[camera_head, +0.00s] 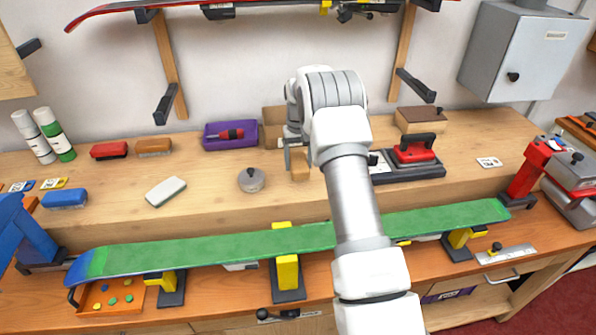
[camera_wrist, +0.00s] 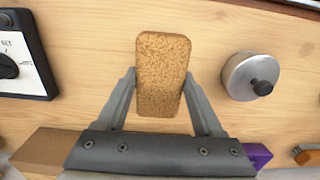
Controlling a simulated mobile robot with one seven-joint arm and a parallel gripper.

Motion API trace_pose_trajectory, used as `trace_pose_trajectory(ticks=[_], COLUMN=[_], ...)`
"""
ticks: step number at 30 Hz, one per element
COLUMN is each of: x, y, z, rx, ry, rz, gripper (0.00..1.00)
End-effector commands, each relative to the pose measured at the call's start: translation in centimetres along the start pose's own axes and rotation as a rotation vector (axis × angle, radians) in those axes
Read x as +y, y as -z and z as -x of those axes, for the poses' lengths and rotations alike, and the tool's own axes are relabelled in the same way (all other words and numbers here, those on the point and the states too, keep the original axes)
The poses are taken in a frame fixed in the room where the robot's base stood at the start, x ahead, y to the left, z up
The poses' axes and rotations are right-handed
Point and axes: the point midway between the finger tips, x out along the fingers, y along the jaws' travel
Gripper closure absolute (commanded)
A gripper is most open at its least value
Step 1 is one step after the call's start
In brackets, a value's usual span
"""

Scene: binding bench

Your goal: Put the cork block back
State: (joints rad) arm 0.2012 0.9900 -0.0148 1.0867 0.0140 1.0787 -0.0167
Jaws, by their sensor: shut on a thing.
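The cork block (camera_wrist: 162,75) is a tan, speckled block with rounded corners. My gripper (camera_wrist: 160,78) is shut on it in the wrist view, one finger on each long side. In the head view my gripper (camera_head: 293,158) is over the back shelf of the bench, and the cork block (camera_head: 300,168) shows below it, partly hidden by my arm. I cannot tell whether the block touches the wood.
A grey lidded tin (camera_head: 251,180) stands left of the block. A purple tray (camera_head: 216,143) and cardboard box (camera_head: 273,126) are behind it. A red iron (camera_head: 414,150) stands right. Bare wood surrounds the tin.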

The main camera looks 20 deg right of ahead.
Motion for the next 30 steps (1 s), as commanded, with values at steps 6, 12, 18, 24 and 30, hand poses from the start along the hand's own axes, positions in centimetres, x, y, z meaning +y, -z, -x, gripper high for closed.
trace_pose_trajectory(ticks=[6, 12, 18, 24, 30], x=[-0.2, -0.2, -0.1, -0.1, -0.1], y=[-0.1, 0.0, 0.1, 0.1, 0.1], z=[-1.9, -4.2, -4.2, -4.5, -4.5], rx=[-0.003, 0.0, 0.001, 0.001, 0.0], ry=[0.0, 0.0, 0.0, 0.0, 0.0], rz=[-0.001, -0.001, -0.001, -0.001, -0.001], gripper=[0.83, 0.83, 0.83, 0.2, 0.01])
